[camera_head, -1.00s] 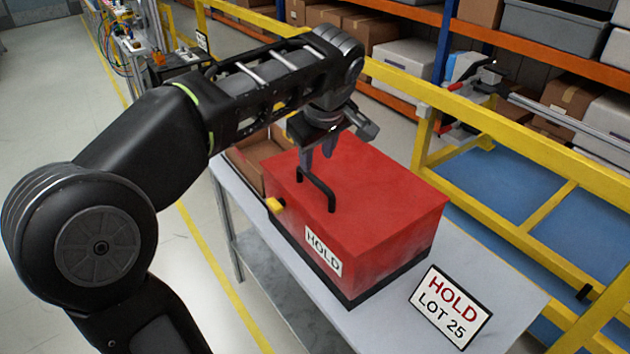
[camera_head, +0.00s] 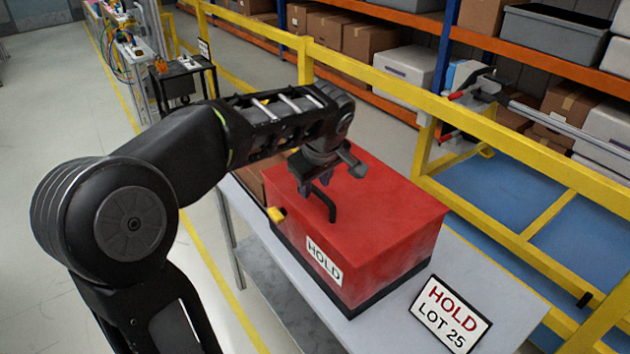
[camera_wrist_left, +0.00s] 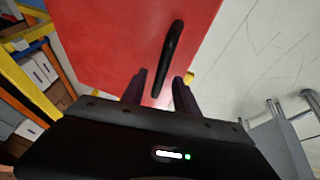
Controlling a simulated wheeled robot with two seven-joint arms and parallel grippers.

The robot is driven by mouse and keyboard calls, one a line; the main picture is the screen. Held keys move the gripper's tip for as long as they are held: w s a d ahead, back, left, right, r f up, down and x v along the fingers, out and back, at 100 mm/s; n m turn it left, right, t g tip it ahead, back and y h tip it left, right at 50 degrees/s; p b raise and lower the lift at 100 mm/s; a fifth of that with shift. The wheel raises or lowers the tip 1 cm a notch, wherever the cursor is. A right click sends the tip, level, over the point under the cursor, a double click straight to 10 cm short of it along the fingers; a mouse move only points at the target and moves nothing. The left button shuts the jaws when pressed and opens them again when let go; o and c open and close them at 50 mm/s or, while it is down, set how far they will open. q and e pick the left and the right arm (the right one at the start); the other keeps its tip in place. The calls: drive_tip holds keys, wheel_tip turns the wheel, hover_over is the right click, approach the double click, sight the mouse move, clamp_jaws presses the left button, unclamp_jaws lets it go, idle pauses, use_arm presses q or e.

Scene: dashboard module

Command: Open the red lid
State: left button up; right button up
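The red box marked HOLD stands on a grey table, and its red lid (camera_head: 385,205) lies flat and closed on top. A black bar handle (camera_head: 332,208) stands on the lid near its left edge. My left gripper (camera_head: 314,188) is low over the lid at the far end of the handle and partly hides it. In the left wrist view the two fingers (camera_wrist_left: 160,85) are apart. The black handle (camera_wrist_left: 171,55) shows in line with the gap between them, and I see no finger pressing on it. My right gripper is not in view.
A yellow tab (camera_head: 276,214) sits on the box's left side. A HOLD LOT 25 sign (camera_head: 450,315) stands at the table's front right. An open cardboard box (camera_head: 247,172) is behind the red box. Yellow rails (camera_head: 400,85) run behind the table.

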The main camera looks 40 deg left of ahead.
use_arm(q)
clamp_jaws()
idle(0.4)
idle(1.1)
